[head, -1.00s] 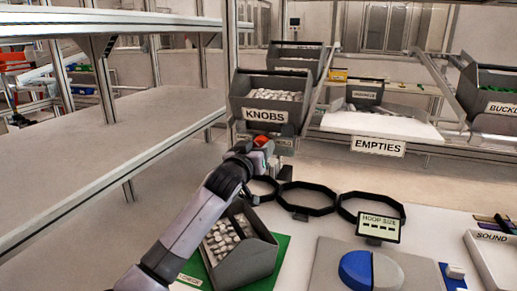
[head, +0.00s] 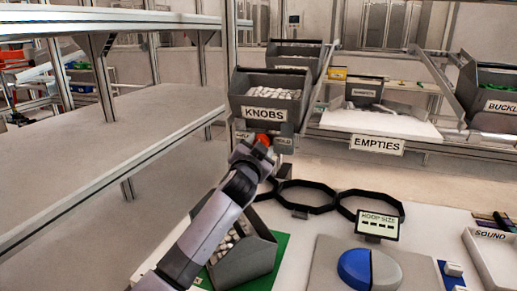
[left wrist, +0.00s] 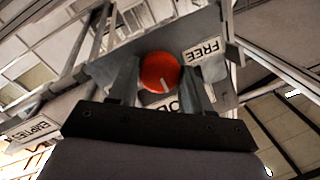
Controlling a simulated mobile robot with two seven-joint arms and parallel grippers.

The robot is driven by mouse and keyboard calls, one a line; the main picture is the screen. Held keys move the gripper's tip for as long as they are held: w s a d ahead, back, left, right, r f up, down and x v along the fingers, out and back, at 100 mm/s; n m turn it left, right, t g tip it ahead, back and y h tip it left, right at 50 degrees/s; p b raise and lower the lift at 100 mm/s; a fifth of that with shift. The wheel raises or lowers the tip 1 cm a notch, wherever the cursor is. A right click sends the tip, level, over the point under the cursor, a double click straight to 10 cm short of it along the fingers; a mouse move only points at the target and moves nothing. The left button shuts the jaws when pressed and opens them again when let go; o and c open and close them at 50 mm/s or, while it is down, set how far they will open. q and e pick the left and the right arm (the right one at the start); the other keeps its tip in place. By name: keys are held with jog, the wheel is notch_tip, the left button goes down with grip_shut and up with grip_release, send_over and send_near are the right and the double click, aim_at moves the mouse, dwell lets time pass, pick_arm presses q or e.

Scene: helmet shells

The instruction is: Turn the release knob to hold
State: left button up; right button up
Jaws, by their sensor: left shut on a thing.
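The red-orange release knob (head: 264,140) sits on a grey plate under the KNOBS bin. It also shows in the left wrist view (left wrist: 159,71), with a white pointer line on its face. My left gripper (head: 257,150) is shut on the knob, one finger on each side in the wrist view (left wrist: 160,80). In the wrist view the pointer line points down and slightly right, towards a label partly hidden behind a finger. The FREE label (left wrist: 204,48) is at the knob's upper right there. My right gripper is not in view.
The KNOBS bin (head: 268,95) hangs right above the knob. Black hoops (head: 305,209) and a HOOP SIZE display (head: 377,223) are to the right. A grey bin (head: 258,258) of white parts stands below my left arm. A shelf rack (head: 110,145) is at the left.

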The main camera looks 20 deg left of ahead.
pick_arm(q)
jog(key=shift+d+f+m+t+y+b, duration=0.1)
jog(key=shift+m+t+y+b, duration=0.35)
jog(key=shift+m, duration=1.4)
jog(key=shift+f+m+t+y+b, duration=0.1)
jog(key=shift+m+y+b, duration=0.35)
jog(key=shift+m+b, duration=1)
jog(key=shift+m+p, duration=0.4)
jog(key=shift+m, duration=0.2)
jog(key=o, duration=1.1)
jog(key=shift+c, duration=0.2)
jog(key=shift+s, duration=0.1)
jog(key=v, duration=0.7)
